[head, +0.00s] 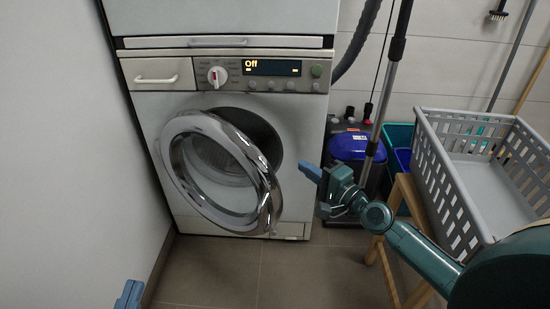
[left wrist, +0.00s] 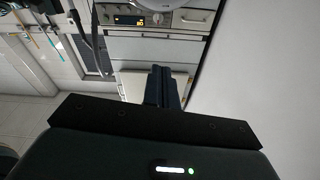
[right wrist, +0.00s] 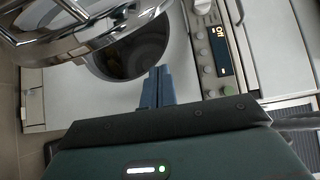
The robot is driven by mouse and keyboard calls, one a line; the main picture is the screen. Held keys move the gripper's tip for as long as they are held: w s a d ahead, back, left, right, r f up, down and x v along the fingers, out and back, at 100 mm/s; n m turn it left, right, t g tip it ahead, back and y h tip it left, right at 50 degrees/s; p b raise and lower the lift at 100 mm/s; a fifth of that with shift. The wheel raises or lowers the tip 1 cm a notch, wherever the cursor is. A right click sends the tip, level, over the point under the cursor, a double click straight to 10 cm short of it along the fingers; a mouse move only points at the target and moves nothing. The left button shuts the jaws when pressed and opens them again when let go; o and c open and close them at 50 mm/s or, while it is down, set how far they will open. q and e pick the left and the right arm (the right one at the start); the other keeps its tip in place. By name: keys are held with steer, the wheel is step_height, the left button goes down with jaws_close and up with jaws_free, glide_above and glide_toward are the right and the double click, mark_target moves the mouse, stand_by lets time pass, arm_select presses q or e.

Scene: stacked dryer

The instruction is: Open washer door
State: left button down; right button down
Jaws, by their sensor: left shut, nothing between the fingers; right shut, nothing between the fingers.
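The washer door (head: 262,190) is a round chrome ring with a glass middle. It stands swung out from the white washer (head: 295,150), and the dark drum opening (head: 262,125) shows behind it. The door ring (right wrist: 100,45) also shows at the upper left of the right wrist view. My right gripper (head: 308,170) is shut and empty, just right of the door's free edge and apart from it in the head view. My left gripper (head: 128,295) is shut and empty low at the left, away from the door; its fingers also show in the left wrist view (left wrist: 162,85).
The control panel (head: 270,70) reads "Off". A grey laundry basket (head: 460,190) stands on a wooden stool (head: 385,265) at the right. A blue vacuum cleaner (head: 352,148) with its tube is beside the washer. A wall is close at the left. The floor in front is clear.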

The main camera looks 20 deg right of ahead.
arm_select(q)
steer(key=p, duration=0.3)
steer(key=shift+s+a+y, duration=0.1)
steer(key=shift+a+y, duration=0.25)
steer(key=shift+y, duration=0.05)
arm_select(e)
steer(key=w+a, duration=0.6)
steer(key=shift+w+a, duration=0.15)
steer(key=shift+w, duration=0.2)
arm_select(q)
steer(key=shift+r+g, duration=0.1)
steer(key=shift+g, duration=0.2)
